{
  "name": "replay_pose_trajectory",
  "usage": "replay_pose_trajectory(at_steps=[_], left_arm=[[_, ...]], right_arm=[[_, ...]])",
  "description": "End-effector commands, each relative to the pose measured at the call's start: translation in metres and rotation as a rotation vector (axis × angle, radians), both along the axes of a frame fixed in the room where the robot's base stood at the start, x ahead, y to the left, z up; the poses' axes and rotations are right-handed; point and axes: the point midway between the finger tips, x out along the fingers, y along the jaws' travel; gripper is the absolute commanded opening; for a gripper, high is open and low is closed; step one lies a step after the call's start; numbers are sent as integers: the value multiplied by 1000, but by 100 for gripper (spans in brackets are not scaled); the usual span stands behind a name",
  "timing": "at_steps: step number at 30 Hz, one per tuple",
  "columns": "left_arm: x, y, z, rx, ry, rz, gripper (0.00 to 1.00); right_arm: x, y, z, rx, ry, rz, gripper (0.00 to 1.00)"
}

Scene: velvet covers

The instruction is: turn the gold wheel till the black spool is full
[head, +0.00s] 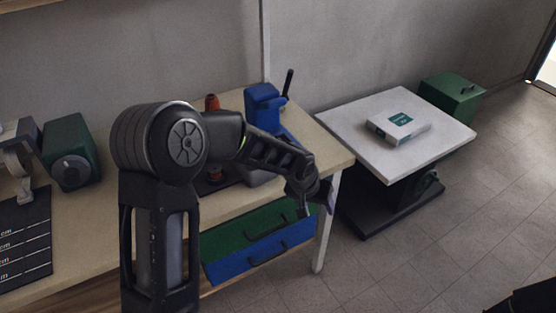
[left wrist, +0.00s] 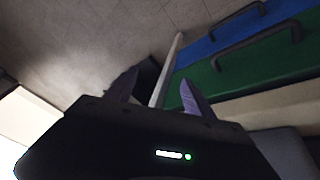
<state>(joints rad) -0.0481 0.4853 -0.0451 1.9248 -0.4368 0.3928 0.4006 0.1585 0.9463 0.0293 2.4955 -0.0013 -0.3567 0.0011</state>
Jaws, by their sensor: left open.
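I can make out neither a gold wheel nor a black spool in either view. My left gripper (head: 318,198) is past the right front corner of the workbench (head: 325,152), above the floor. In the left wrist view its two purple-grey fingers (left wrist: 158,92) stand apart, with nothing held between them. A pale table leg shows beyond the gap. My left arm hides part of the bench top and the things behind it. My right gripper is not in view.
A blue upright device (head: 262,103) and an orange-red item (head: 212,103) stand on the bench. Green (head: 235,232) and blue (head: 240,262) drawers are below. A white-topped table (head: 350,118) bears a box (head: 398,127).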

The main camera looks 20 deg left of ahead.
Motion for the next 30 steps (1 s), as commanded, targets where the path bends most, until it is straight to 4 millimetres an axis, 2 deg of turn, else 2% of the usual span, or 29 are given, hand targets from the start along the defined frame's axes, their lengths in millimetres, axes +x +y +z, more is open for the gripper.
replay_pose_trajectory(at_steps=[1, 2, 3, 5, 6, 9, 12, 13, 16, 23, 30], left_arm=[[-28, -28, -44, -60, 14, -55, 61], [-43, -43, -65, -93, 9, -77, 61], [-68, -59, -92, -129, 9, -94, 61], [-112, -75, -130, -166, 27, -93, 61], [-147, -82, -152, -180, 54, -79, 61], [-222, -89, -186, -197, 157, -27, 61], [-272, -95, -200, -213, 266, -5, 61], [-282, -96, -203, -218, 289, -4, 61], [-296, -98, -210, -226, 324, 3, 61], [-295, -96, -211, -227, 325, 10, 61], [-295, -96, -210, -226, 324, 9, 43]], right_arm=[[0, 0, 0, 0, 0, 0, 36], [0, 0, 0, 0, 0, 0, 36], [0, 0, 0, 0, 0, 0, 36], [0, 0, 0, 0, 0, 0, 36], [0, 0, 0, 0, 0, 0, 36], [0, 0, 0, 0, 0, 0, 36], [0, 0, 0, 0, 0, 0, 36], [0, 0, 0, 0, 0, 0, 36], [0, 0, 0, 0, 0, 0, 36], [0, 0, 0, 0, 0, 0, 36], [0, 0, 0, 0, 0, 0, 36]])
